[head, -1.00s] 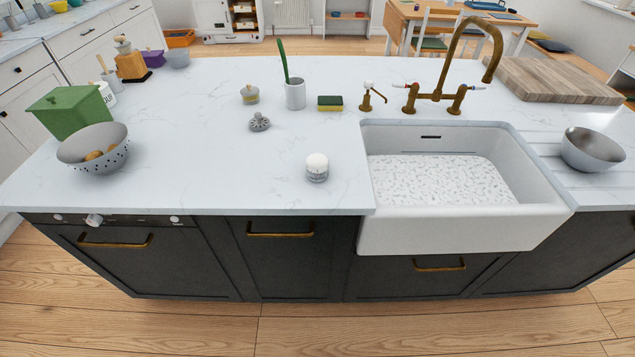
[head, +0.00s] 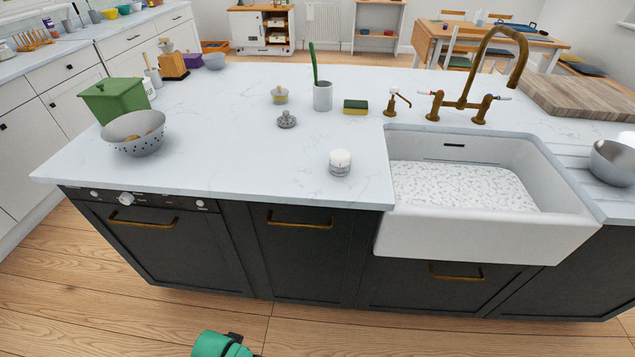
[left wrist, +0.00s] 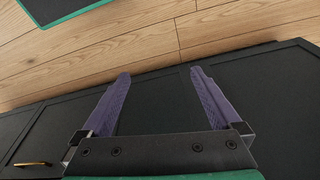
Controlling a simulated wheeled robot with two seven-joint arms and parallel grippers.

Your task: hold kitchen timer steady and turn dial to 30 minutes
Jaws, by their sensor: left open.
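The kitchen timer (head: 340,163) is a small round white-topped piece with a grey band. It stands upright on the white marble counter (head: 240,150), near the front edge and left of the sink. Its dial marks are too small to read. My left gripper (left wrist: 158,75) shows in the left wrist view, with its two purple fingers apart and nothing between them. It is in front of the dark cabinet fronts, away from the timer. A green part of my own arm shows at the bottom of the head view. My right gripper is not in view.
A white sink (head: 490,235) with a brass tap (head: 462,105) is right of the timer. Behind it stand a cup with a green-handled brush (head: 322,95), a sponge (head: 355,107) and a grey strainer (head: 287,119). A colander (head: 136,135) is at the left. Counter around the timer is clear.

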